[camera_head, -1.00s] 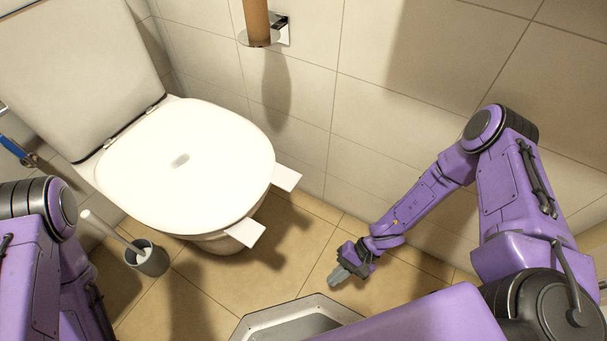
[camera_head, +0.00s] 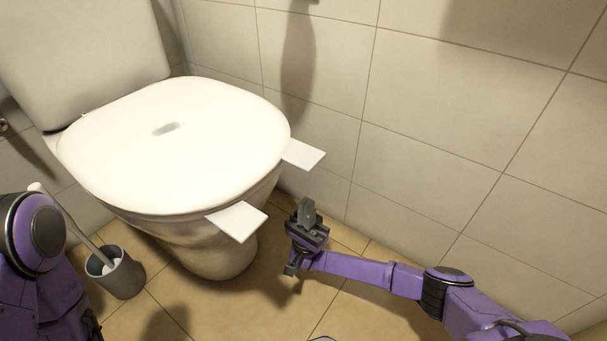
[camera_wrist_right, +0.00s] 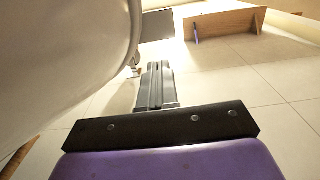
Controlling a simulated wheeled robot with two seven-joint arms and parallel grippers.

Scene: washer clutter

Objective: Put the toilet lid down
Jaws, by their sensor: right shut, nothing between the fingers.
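The white toilet lid (camera_head: 190,140) lies flat on top of the toilet bowl (camera_head: 215,245) in the head view. Two flat white tabs, a right one (camera_head: 304,154) and a front one (camera_head: 238,221), stick out from under its edge. My right gripper (camera_head: 306,212) is shut and empty, just in front of the toilet and below the level of the tabs. In the right wrist view the gripper (camera_wrist_right: 154,75) points up beside the pale curved bowl (camera_wrist_right: 60,60), apart from it. My left arm shows at the left edge, but its gripper is out of view.
A toilet brush in a grey holder (camera_head: 115,272) stands on the floor left of the bowl. The tiled wall (camera_head: 430,120) bounds the right side. A wooden shelf-like piece (camera_wrist_right: 225,22) shows in the wrist view.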

